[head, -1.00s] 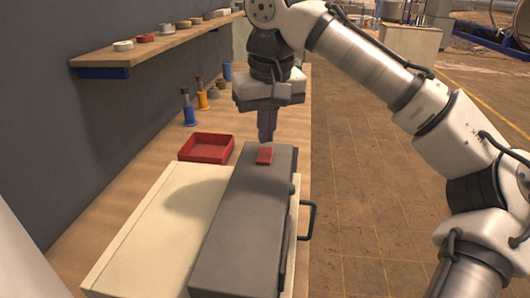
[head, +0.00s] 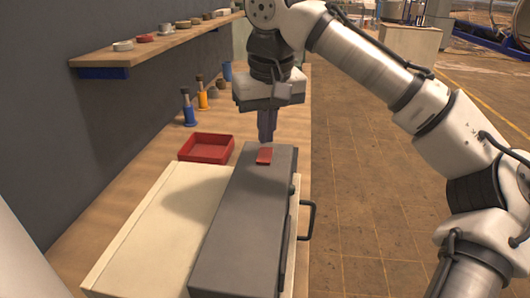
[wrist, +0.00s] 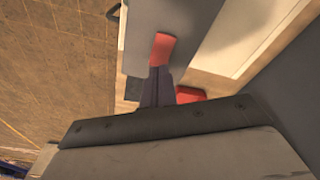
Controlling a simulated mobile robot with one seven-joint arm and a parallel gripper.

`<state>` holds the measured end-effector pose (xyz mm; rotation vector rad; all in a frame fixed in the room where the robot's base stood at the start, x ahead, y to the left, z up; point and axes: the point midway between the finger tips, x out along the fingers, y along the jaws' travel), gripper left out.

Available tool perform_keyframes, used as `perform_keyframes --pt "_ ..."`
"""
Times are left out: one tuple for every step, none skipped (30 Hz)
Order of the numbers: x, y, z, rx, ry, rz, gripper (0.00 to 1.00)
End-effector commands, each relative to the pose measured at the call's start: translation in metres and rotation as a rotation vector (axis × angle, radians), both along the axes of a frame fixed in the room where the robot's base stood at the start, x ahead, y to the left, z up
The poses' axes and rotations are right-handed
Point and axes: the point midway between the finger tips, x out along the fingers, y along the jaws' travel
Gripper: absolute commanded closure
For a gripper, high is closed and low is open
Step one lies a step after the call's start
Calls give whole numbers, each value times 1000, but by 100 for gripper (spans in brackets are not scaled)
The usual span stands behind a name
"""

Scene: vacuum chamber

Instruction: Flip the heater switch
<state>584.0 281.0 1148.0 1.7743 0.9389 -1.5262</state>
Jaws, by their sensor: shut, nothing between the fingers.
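The red heater switch (head: 264,156) sits on top of the long dark grey box (head: 245,225), near its far end. In the wrist view the red switch (wrist: 162,47) is just beyond my fingertips. My gripper (head: 266,140) points down at the far edge of the switch, with its fingers together and empty. In the wrist view my gripper (wrist: 157,74) overlaps the near end of the switch. I cannot tell whether the fingertips touch it. A small round indicator (head: 292,189) on the box's right side looks dark.
The grey box lies on a cream cabinet (head: 140,235) with a dark handle (head: 309,221) at its right. A red tray (head: 206,148) is behind at left, with several bottles beyond. A wooden shelf (head: 155,48) runs along the wall. Open floor lies to the right.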

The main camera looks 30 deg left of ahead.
Motion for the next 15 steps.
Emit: perform_keyframes --pt "0 0 0 0 0 0 100" --pt "0 0 0 0 0 0 100" --pt "0 0 0 0 0 0 100" --pt "0 0 0 0 0 0 100" --pt "0 0 0 0 0 0 100" --pt "0 0 0 0 0 0 100" --pt "0 0 0 0 0 0 100" --pt "0 0 -1 0 0 0 100" --pt "0 0 -1 0 0 0 100" --pt "0 0 -1 0 0 0 100" --pt "0 0 -2 0 0 0 100" --pt "0 0 -2 0 0 0 100" --pt "0 0 -3 0 0 0 100" --pt "0 0 -3 0 0 0 100" --pt "0 0 -4 1 1 0 100"
